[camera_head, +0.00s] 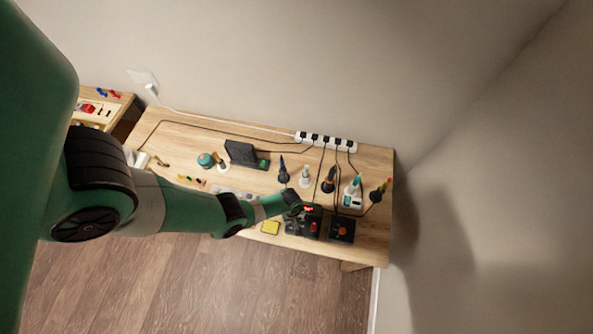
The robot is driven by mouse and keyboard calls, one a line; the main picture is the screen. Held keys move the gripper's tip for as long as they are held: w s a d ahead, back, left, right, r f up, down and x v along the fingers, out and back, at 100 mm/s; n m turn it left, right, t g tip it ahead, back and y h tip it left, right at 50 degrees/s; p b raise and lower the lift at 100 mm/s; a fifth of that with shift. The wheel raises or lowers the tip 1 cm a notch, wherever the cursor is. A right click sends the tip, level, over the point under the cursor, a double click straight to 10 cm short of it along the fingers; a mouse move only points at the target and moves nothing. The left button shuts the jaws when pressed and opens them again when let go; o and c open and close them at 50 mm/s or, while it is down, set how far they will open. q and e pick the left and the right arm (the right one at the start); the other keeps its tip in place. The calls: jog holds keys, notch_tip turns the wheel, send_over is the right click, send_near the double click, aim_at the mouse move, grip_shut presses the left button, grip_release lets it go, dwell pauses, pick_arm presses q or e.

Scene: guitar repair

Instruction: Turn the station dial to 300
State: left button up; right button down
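A small black station (304,229) with a glowing red display sits near the front right edge of the wooden workbench (210,126). The display digits are too small to read. A red spot on its right side may be a knob, but I cannot tell which part is the dial. My green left arm reaches in from the left, and my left gripper (296,204) is at the station's upper left. The arm's end hides part of the station. I cannot tell whether its fingers touch anything or are open. My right gripper is not in view.
A second black box (341,229) with an orange part stands right of the station. A yellow sponge-like block (271,228) lies to its left. Several upright tools, a white power strip (326,142) and cables fill the back. The bench's right edge and the wall are close.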

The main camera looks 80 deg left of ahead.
pick_arm(q)
jog(key=f+b, duration=0.1)
jog(key=f, duration=0.1)
jog(key=f+b, duration=0.1)
jog(key=f, duration=0.1)
jog(key=f+b, duration=0.1)
jog(key=shift+w+f, duration=0.25)
jog(key=shift+f, duration=0.15)
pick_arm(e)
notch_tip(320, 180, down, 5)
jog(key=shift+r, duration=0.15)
pick_arm(q)
grip_shut()
